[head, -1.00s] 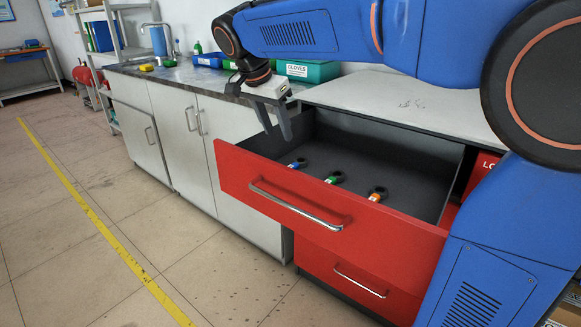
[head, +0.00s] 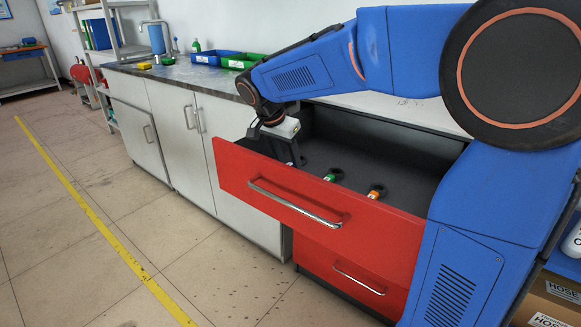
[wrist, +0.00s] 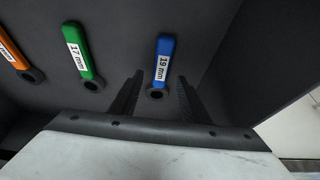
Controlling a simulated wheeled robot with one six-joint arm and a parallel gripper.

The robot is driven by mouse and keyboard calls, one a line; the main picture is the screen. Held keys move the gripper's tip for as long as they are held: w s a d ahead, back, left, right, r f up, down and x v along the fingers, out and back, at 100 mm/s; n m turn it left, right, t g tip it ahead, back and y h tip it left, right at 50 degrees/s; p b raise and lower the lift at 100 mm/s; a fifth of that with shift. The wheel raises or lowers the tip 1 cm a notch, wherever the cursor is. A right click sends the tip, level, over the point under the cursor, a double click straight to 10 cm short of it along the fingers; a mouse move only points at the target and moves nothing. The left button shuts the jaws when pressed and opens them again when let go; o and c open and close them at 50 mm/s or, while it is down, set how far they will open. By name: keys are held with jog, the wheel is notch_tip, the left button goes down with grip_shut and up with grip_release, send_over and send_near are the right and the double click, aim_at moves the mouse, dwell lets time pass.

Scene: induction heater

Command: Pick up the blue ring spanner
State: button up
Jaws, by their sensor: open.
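The blue ring spanner (wrist: 165,53), labelled "19 mm", lies on the dark floor of the open red drawer (head: 300,190). Its dark ring end is nearest my gripper (wrist: 158,80) in the wrist view. My gripper is open, its two dark fingers on either side of the ring end in that view, with nothing held. I cannot tell whether the fingers reach the drawer floor. In the head view my gripper (head: 292,155) is down inside the left end of the drawer and hides the blue spanner.
A green spanner (wrist: 80,50), labelled "17 mm", and an orange spanner (wrist: 12,48) lie in the same drawer, left of the blue one in the wrist view. The drawer's side wall (wrist: 235,75) rises close by on the right. Blue (head: 208,59) and green bins stand on the worktop.

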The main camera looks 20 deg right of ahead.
jog(key=shift+w+d+f, duration=0.15)
jog(key=shift+d+f, duration=0.05)
jog(key=shift+f, duration=0.45)
grip_shut()
